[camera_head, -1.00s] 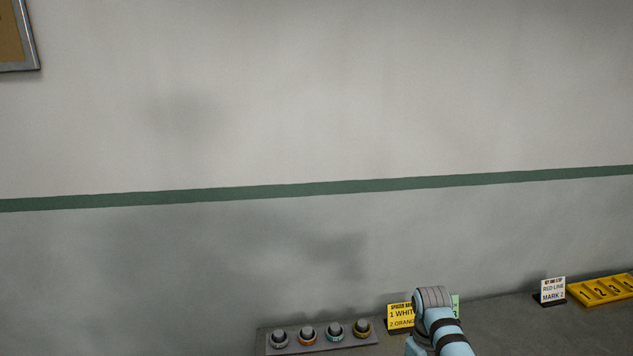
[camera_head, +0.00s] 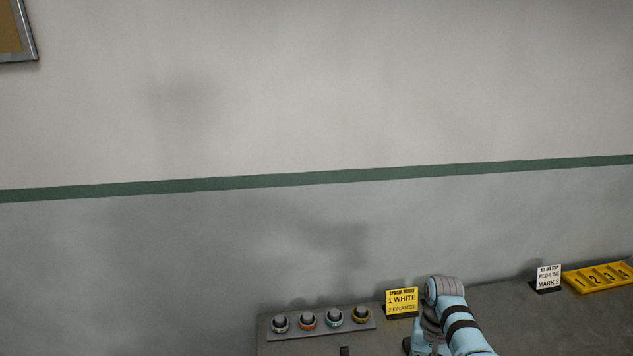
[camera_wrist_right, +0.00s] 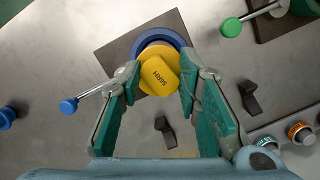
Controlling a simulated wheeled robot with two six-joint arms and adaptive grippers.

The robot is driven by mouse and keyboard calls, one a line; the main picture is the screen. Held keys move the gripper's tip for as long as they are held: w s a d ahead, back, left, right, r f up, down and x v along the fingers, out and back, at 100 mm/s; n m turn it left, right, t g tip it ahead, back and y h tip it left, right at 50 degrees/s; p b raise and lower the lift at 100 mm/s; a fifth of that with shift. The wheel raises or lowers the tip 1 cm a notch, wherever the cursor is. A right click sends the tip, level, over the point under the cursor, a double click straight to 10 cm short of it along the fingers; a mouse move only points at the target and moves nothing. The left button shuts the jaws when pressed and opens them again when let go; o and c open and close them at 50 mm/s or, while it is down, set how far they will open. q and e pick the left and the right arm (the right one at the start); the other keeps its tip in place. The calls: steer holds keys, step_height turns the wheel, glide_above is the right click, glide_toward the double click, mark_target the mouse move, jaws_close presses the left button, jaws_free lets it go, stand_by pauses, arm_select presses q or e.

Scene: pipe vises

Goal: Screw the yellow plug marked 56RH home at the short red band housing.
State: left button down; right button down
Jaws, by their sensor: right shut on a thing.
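The yellow plug (camera_wrist_right: 159,75), with 56RH upside down on its top, sits between the two teal fingers of my right gripper (camera_wrist_right: 160,84) in the right wrist view. The fingers are shut on its sides. Behind the plug is a blue ring (camera_wrist_right: 160,36) of a vise on a dark square plate (camera_wrist_right: 112,43). I cannot tell whether the plug touches the vise or is above it. No red band housing shows in either view. In the head view my right arm comes up from the bottom; its fingers are not visible there. My left gripper is out of view.
A blue-knobbed handle (camera_wrist_right: 69,106) sticks out left of the vise. A green-knobbed handle (camera_wrist_right: 231,27) is at upper right. Dark blocks (camera_wrist_right: 165,132) stand on the bench. Ringed pieces on a grey rack (camera_head: 319,331), a yellow sign (camera_head: 401,302) and a numbered yellow tray (camera_head: 600,278) line the wall.

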steer(key=m, duration=0.3)
steer(key=m+y, duration=0.1)
steer(key=m, duration=0.2)
steer(key=shift+t, duration=0.3)
steer(key=shift+m, duration=0.7)
steer(key=m+t, duration=0.1)
steer(key=m, duration=0.2)
steer(key=shift+f, duration=0.1)
steer(key=m+t, duration=0.1)
steer(key=m, duration=0.5)
steer(key=shift+m, duration=0.4)
steer(key=m+t, duration=0.1)
steer(key=m, duration=0.3)
steer(key=shift+m, duration=0.3)
steer(key=c, duration=1.2)
jaws_free()
steer(key=shift+c, duration=0.2)
